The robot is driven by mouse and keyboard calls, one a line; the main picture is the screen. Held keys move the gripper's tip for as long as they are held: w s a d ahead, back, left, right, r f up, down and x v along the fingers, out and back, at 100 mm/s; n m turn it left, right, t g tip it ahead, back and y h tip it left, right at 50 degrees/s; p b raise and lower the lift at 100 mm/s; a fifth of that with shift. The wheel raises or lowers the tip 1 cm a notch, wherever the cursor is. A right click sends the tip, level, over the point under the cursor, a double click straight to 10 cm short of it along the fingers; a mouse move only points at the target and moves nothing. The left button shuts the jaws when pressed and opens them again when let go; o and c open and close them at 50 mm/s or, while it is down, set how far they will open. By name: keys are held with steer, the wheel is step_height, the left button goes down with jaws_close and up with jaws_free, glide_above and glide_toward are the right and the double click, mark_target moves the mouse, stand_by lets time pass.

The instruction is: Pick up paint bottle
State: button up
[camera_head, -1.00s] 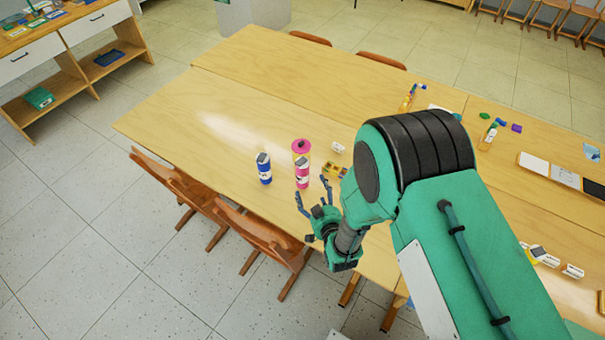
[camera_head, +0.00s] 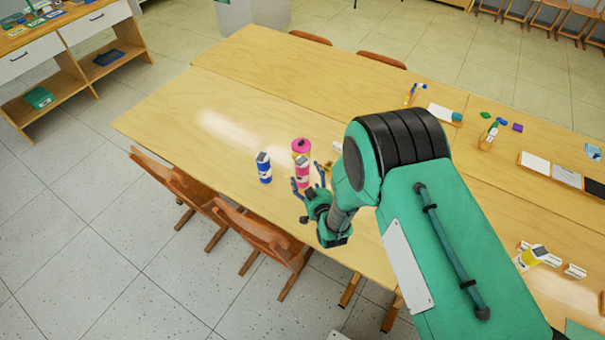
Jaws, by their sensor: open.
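A pink paint bottle (camera_head: 302,171) with a white label stands upright on the wooden table (camera_head: 200,120). A blue paint bottle (camera_head: 263,168) stands upright just to its left. A yellow paint bottle (camera_head: 530,258) is at the lower right, beyond my arm. My gripper (camera_head: 307,183) is open at the near side of the pink bottle. Its fingers show to the left and right of the pink bottle's lower part. I cannot tell whether they touch it or how far they reach around it.
A round pink-topped container (camera_head: 301,147) stands just behind the pink bottle. Small yellow items right of it are partly hidden by my arm. Wooden chairs (camera_head: 262,238) line the table's near edge. The table's left part is clear.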

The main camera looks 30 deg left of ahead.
mark_target(307, 167)
steer(key=shift+w+a, duration=0.1)
steer(key=shift+w, duration=0.05)
steer(key=shift+b+x, duration=0.4)
steer(key=shift+x, duration=2.2)
steer(key=shift+a+r, duration=0.1)
steer(key=shift+r, duration=0.05)
steer(key=c, duration=1.6)
steer(key=shift+r, duration=0.1)
steer(key=shift+c, duration=0.2)
steer(key=shift+r, duration=0.75)
steer(key=shift+r+p, duration=0.4)
steer(key=shift+r, duration=0.6)
steer(key=s+f+p+v, duration=0.1)
steer(key=f+v, duration=0.2)
steer(key=v, duration=1.2)
steer(key=shift+s+d, duration=0.25)
steer(key=shift+d, duration=0.2)
